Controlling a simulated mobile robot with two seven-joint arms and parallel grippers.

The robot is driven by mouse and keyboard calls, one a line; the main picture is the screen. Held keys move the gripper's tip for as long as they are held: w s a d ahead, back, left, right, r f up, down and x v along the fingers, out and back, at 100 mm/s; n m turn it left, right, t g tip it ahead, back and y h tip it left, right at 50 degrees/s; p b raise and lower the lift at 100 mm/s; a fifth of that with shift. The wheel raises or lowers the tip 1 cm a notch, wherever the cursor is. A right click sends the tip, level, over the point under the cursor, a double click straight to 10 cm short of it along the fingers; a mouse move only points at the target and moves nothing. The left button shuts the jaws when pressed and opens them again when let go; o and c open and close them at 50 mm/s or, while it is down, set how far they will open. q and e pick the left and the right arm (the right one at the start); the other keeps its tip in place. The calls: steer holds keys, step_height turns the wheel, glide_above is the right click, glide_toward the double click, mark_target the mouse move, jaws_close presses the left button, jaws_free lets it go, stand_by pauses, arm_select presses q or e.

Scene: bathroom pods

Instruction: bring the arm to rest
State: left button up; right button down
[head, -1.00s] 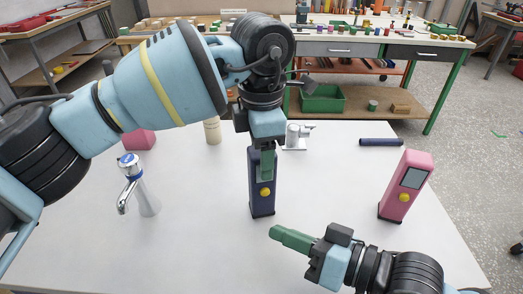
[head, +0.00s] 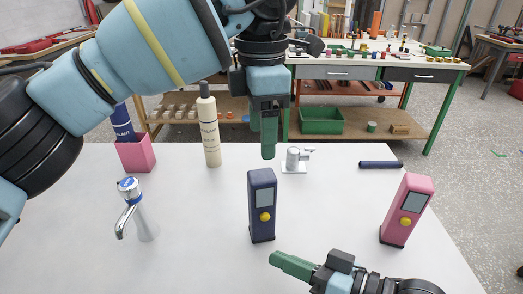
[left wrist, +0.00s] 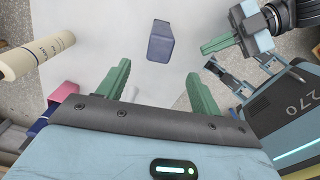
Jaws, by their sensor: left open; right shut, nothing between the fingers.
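My left gripper (head: 268,135) is open and empty. It hangs fingers down above and behind the dark blue device (head: 262,208), clear of it. That device stands upright on the white table, with a grey screen and a yellow button. In the left wrist view the two green fingers of my left gripper (left wrist: 158,88) are spread apart, and the dark blue device (left wrist: 160,42) shows beyond them with nothing between the fingers. My right gripper (head: 285,262) is shut and empty, low at the front of the table. It also shows in the left wrist view (left wrist: 212,45).
A pink device (head: 407,210) stands at the right. A chrome tap (head: 140,210) stands at the left, with a pink cup (head: 135,153) and a cream bottle (head: 209,130) behind. A small white fixture (head: 294,162) and a dark rod (head: 381,164) lie near the back edge.

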arm_select(q)
steer(key=shift+r, duration=0.95)
